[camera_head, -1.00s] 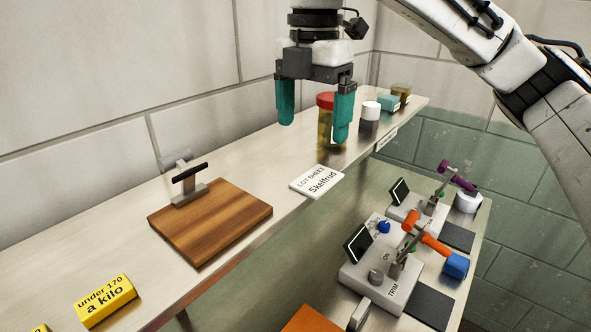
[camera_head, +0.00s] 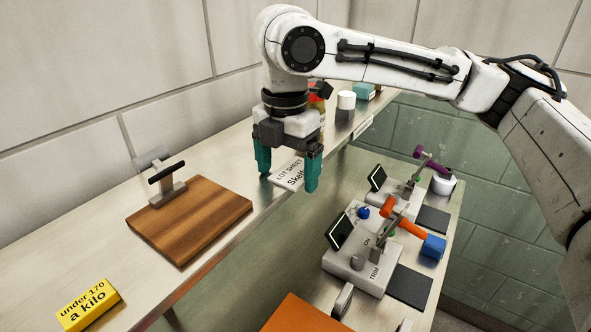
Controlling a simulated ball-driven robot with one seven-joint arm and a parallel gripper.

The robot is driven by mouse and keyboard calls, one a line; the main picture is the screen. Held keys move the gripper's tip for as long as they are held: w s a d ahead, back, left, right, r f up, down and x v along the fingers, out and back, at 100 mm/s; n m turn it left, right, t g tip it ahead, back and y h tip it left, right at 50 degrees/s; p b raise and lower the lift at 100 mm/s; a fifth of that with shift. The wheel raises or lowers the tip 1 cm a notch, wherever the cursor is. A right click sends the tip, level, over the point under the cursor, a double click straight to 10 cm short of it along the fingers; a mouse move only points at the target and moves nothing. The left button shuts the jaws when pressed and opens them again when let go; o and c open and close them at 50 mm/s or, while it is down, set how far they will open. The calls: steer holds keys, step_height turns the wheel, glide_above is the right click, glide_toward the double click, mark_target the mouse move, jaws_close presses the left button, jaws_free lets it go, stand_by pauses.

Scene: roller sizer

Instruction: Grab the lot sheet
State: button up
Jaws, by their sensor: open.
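The lot sheet (camera_head: 287,171) is a white card with black lettering that begins "LOT SHEET". It lies flat at the front edge of the pale shelf (camera_head: 95,233). My gripper (camera_head: 287,180) points down over it, with its two teal fingers spread apart. One finger is at the card's left side and the other is in front of its right part. The right finger hides some of the lettering. Nothing is held. I cannot tell whether the fingertips touch the shelf or the card.
A wooden board (camera_head: 190,225) with a metal handle lies left of the card. A yellow block (camera_head: 88,304) sits nearer. A red-lidded jar (camera_head: 316,97), partly hidden, and a white-topped container (camera_head: 346,101) stand behind my gripper. A lower bench holds grey lever devices (camera_head: 357,262).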

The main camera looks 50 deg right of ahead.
stand_by(0.4)
steer(key=c, duration=1.1)
